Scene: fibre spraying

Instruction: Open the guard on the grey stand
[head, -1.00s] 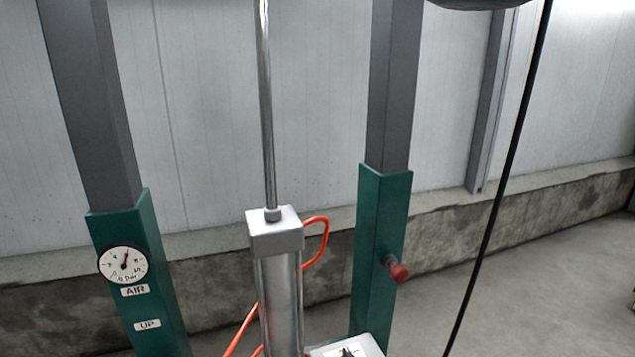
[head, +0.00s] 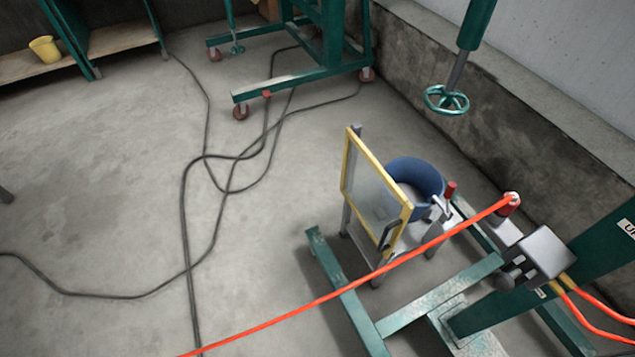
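The guard (head: 372,193) is a clear panel in a yellow frame with a dark handle (head: 391,235) near its lower right corner. It stands upright at the front of the grey stand (head: 347,218), whose legs show below and beside it. A blue round tub (head: 418,176) sits on the stand behind the guard, partly hidden by it. The guard seems to cover the near side of the stand; I cannot tell whether it is fully shut. My gripper is not in view.
An orange hose (head: 330,294) crosses in front of the stand. Green frame beams (head: 440,296) lie on the floor at right. A green handwheel (head: 446,100) hangs near the wall. Black cables (head: 190,230) run over the floor. Open floor lies at left.

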